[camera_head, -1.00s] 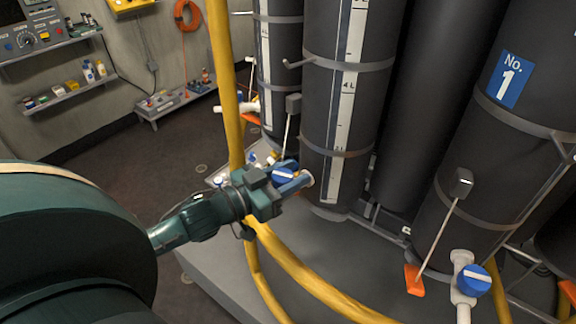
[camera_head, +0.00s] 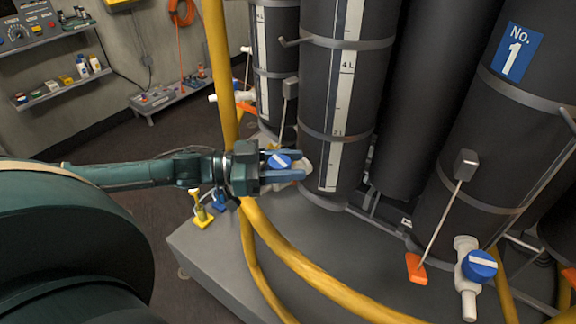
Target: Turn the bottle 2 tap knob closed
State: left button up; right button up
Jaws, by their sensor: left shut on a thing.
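My left gripper (camera_head: 288,170) reaches in from the left in the head view. Its blue fingers are shut around a blue tap knob (camera_head: 279,161) with a white bar across its face. The knob sits on a white tap (camera_head: 304,166), mostly hidden by the fingers, at the foot of a tall dark bottle (camera_head: 313,95) with a white litre scale. The bottle's number is not visible. My right gripper is not in view.
A second blue knob (camera_head: 479,265) on a white tap stands at the right, by the bottle labelled No. 1 (camera_head: 515,55). Orange-ended levers (camera_head: 416,268) hang near the taps. A yellow pipe (camera_head: 222,75) and yellow hose (camera_head: 300,262) pass close to my left arm.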

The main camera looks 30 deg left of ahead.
pick_arm(q)
jog(key=shift+r, duration=0.15)
jog(key=o, duration=0.9)
jog(key=shift+c, duration=0.2)
jog(key=shift+o, duration=0.5)
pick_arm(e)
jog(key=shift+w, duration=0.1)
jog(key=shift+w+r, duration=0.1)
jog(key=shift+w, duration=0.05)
pick_arm(q)
jog(key=shift+s+a+f, duration=0.2)
jog(key=shift+s+a, duration=0.1)
jog(key=shift+a, duration=0.15)
jog(key=p+v, duration=0.3)
jog(key=v, duration=0.9)
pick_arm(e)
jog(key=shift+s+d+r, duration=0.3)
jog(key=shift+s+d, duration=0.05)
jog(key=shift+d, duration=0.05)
pick_arm(q)
jog(key=shift+r, duration=0.1)
